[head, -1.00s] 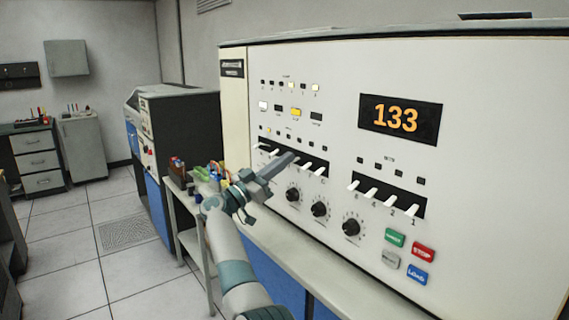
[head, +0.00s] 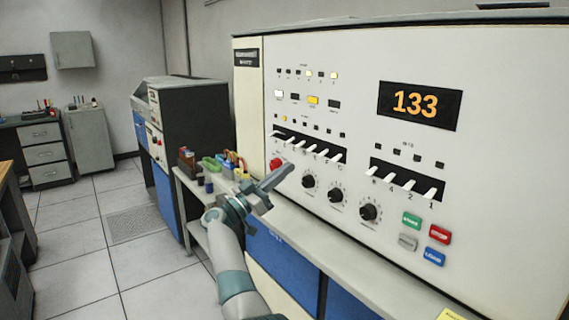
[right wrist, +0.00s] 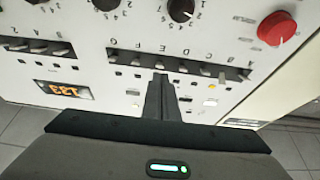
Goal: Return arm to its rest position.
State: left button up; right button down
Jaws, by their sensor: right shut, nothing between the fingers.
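My right gripper (head: 287,170) is shut and empty in the head view, at the end of my raised right arm. It is in front of the white control panel (head: 520,190), below the left row of white toggle switches (head: 309,146) and left of the black knobs (head: 338,196). In the right wrist view, the shut fingers (right wrist: 160,80) point at the panel, which appears upside down. My left gripper is not in view.
The panel's display (head: 420,105) reads 133. A red knob (head: 275,164) is just left of the gripper. A grey ledge (head: 330,258) runs below the panel. Small coloured items (head: 228,162) stand on a side table at left. Open tiled floor (head: 75,240) lies further left.

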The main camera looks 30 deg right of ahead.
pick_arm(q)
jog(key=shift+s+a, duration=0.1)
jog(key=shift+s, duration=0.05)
pick_arm(e)
jog(key=shift+a+f, duration=0.5)
jog(key=shift+f, duration=0.1)
